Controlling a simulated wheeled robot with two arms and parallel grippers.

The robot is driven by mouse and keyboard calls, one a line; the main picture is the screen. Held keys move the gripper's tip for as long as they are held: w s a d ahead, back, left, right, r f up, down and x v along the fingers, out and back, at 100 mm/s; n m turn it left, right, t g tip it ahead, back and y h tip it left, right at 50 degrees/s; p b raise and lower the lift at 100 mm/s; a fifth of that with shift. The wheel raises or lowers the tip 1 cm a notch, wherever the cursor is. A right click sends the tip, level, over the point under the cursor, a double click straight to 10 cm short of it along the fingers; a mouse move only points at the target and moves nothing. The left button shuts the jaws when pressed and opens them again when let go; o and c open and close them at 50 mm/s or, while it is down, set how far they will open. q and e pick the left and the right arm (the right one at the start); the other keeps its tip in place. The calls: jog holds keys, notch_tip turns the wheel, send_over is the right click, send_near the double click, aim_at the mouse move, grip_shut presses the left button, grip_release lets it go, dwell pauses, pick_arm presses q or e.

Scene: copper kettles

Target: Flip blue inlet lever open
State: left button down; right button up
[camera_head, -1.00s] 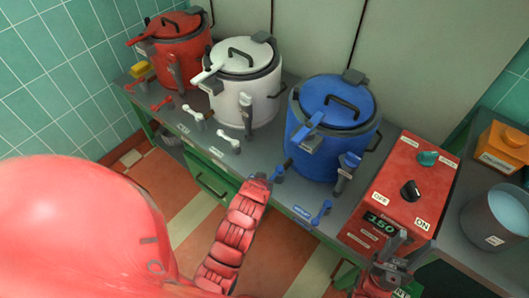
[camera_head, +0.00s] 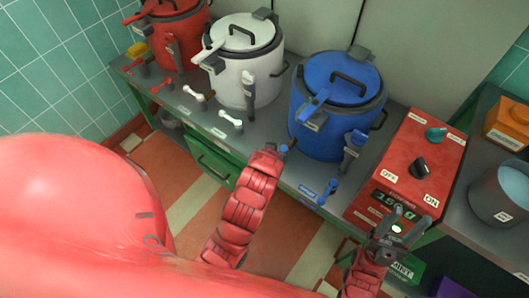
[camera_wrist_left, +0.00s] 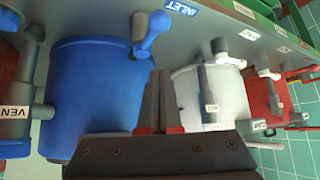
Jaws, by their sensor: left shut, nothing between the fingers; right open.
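The blue inlet lever (camera_wrist_left: 152,33) shows in the left wrist view beside the INLET label (camera_wrist_left: 180,8), in front of the blue kettle (camera_wrist_left: 95,85). In the head view only a bit of the lever (camera_head: 283,149) shows past my left arm. My left gripper (camera_wrist_left: 158,85) is shut and empty; in the wrist view its fingertips lie a little below the lever, apart from it in the picture. My left fingers are hidden behind the arm in the head view. My right gripper (camera_head: 411,214) is open and empty over the front of the red control box (camera_head: 405,170).
A second blue lever (camera_head: 327,190) is on the counter front right of my left arm. The white kettle (camera_head: 240,60) and red kettle (camera_head: 172,40) stand to the left with their own levers. An orange box (camera_head: 508,124) and grey pot (camera_head: 500,190) are at the right.

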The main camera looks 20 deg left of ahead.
pick_arm(q)
jog(key=shift+s+d+r, duration=0.3)
jog(key=shift+d+r, duration=0.1)
jog(key=shift+r, duration=0.35)
jog(key=shift+s+d+r, duration=0.1)
jog(key=shift+d+r, duration=0.15)
